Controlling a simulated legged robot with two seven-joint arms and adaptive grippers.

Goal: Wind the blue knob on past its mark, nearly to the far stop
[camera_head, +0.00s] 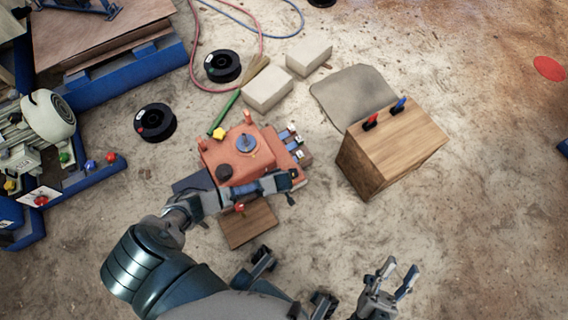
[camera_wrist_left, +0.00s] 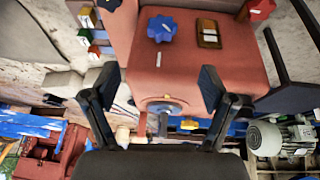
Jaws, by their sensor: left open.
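The blue knob (camera_wrist_left: 161,29), star-shaped, sits on the orange-red box in the left wrist view, with a short white mark just below it. A round dial (camera_wrist_left: 165,105) shows between the fingers. My right gripper (camera_head: 395,277) is open and empty, well right of the box.
A yellow knob (camera_head: 218,133) and several small switches (camera_head: 295,143) sit at the box's edges. A wooden block (camera_head: 392,145) with two handles stands to the right. Pale bricks (camera_head: 268,88) and black spools (camera_head: 155,121) lie behind.

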